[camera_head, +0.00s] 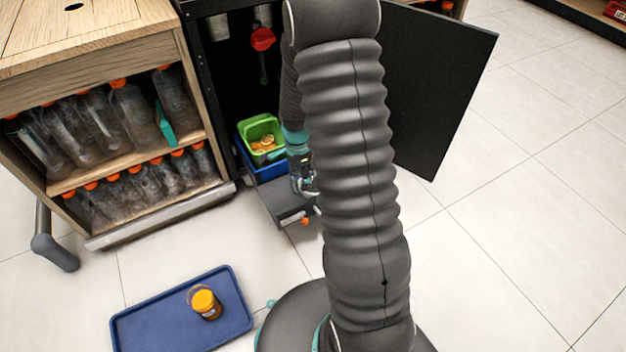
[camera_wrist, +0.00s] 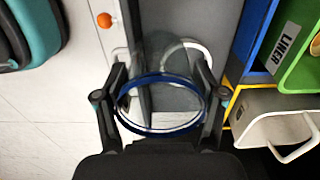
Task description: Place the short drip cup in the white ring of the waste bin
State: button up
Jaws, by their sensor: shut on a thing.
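My gripper (camera_wrist: 161,85) is shut on the short drip cup (camera_wrist: 160,131), a clear cup with a blue rim, with one finger on each side of it. A white ring (camera_wrist: 208,53) lies on a grey surface (camera_wrist: 215,20) beyond the cup, slightly right of its centre in the wrist view. The cup appears above the grey surface and apart from the ring; its height is unclear. In the head view my gripper (camera_head: 304,183) is over the low grey pull-out (camera_head: 283,207), largely hidden by my arm; cup and ring are not clear there.
A green bin (camera_head: 262,127) with orange pieces sits in a blue bin (camera_head: 268,172) inside the open cabinet. The black door (camera_head: 435,85) stands open right. A pale handled container (camera_wrist: 262,105) is right of the cup. A blue tray (camera_head: 150,310) with a jar (camera_head: 206,304) lies on the floor.

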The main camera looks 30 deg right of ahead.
jog(key=shift+w+d+f+b, duration=0.2)
jog(key=shift+w+d+f, duration=0.85)
jog(key=shift+f, duration=0.5)
jog(key=shift+w+d+f+b, duration=0.2)
jog(key=shift+w+d+f, duration=0.5)
jog(key=shift+d+f, duration=0.7)
jog(key=shift+w+d+f+b, duration=0.2)
jog(key=shift+w+d+f, duration=0.75)
jog(key=shift+f, duration=0.7)
jog(key=shift+f, duration=0.1)
jog(key=shift+f, duration=0.15)
jog(key=o, duration=1.2)
jog(key=shift+o, duration=0.2)
